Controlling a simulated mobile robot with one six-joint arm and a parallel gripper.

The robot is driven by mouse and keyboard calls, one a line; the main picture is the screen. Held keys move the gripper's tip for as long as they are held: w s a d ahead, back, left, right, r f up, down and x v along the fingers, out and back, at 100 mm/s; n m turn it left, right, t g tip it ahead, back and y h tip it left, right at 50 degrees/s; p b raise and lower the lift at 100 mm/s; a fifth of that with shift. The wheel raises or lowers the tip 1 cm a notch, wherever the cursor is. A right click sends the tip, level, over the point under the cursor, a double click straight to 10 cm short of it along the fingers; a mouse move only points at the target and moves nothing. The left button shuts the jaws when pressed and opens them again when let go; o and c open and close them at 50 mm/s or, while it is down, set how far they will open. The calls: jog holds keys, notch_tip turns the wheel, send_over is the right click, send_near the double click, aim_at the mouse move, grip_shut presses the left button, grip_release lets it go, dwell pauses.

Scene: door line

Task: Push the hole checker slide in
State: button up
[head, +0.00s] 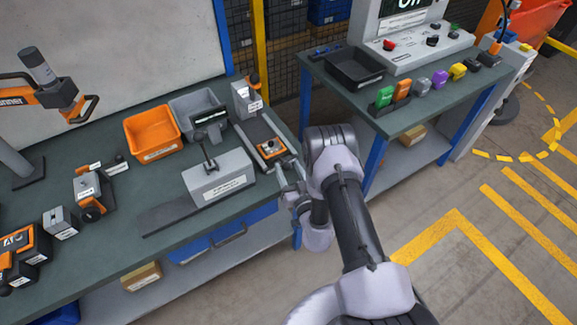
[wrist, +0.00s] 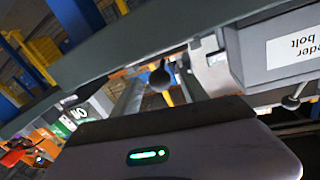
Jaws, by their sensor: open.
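A slide unit, which I take to be the hole checker, stands near the bench's right edge. Its orange carriage (head: 270,149) with a dark knob sits at the front of a grey track, and a grey upright block (head: 245,98) stands at the far end. Its label is too small to read. My gripper (head: 289,180) is open and empty, just in front of the carriage at the bench edge. In the wrist view the open fingers (wrist: 158,92) point toward a dark round knob (wrist: 159,78) between them. I cannot tell whether they touch it.
A grey box with a lever (head: 218,182), labelled as a bolt feeder, stands left of the slide. Orange (head: 152,133) and grey (head: 196,111) bins stand behind it. A second bench (head: 400,118) with coloured blocks is at the right. Floor between the benches is open.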

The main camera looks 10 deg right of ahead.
jog(key=shift+c, duration=0.2)
grip_shut()
dwell(1.1)
